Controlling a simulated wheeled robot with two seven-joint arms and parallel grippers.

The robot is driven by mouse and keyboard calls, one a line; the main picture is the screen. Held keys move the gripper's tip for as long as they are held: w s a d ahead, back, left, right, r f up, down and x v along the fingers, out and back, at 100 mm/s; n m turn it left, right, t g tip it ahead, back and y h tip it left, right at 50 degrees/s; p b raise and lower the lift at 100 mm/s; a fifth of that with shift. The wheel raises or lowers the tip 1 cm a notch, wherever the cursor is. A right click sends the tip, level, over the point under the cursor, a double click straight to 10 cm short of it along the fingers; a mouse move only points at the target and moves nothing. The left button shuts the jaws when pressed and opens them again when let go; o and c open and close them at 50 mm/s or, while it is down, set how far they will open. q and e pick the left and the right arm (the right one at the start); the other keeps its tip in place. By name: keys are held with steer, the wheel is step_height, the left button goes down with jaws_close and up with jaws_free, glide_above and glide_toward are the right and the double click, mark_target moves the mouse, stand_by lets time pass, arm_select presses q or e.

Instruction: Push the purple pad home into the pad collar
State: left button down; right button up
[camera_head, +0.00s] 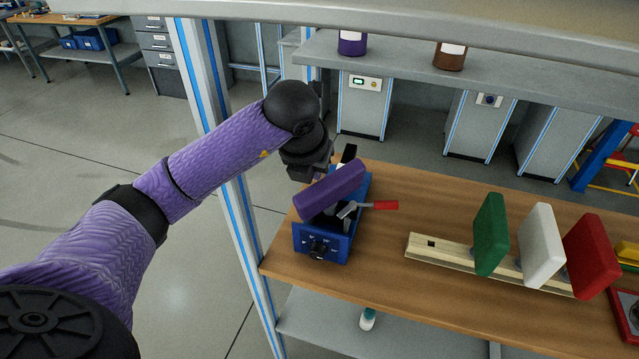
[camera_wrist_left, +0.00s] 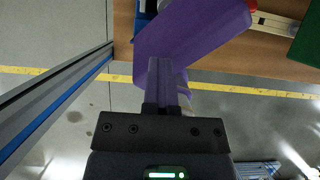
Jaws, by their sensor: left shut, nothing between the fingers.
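The purple pad (camera_head: 330,190) is a thick slab lying tilted across the top of a blue fixture (camera_head: 303,236) on the wooden bench. The pad also fills the upper middle of the left wrist view (camera_wrist_left: 205,32). My left gripper (camera_head: 316,172) is at the pad's upper left side in the head view; its fingertips are largely hidden there. In the wrist view its fingers (camera_wrist_left: 166,70) are together with their tips against or very close to the pad; contact is unclear. I cannot make out the pad collar, which the pad may cover. My right gripper is in neither view.
A red-handled clamp (camera_head: 379,205) sticks out right of the fixture. A light rail (camera_head: 455,254) carries green (camera_head: 490,234), white (camera_head: 541,245) and red (camera_head: 591,256) pads. A blue-striped post (camera_head: 238,215) stands close left of the bench. Bare bench lies between fixture and rail.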

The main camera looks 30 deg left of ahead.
arm_select(q)
steer(key=shift+d+r, duration=0.2)
steer(key=shift+d, duration=0.15)
steer(key=shift+d+r, duration=0.1)
steer(key=p+v, duration=0.3)
steer(key=v, duration=0.1)
steer(key=shift+d, duration=0.1)
steer(key=c, duration=0.8)
jaws_free()
steer(key=shift+c, duration=0.2)
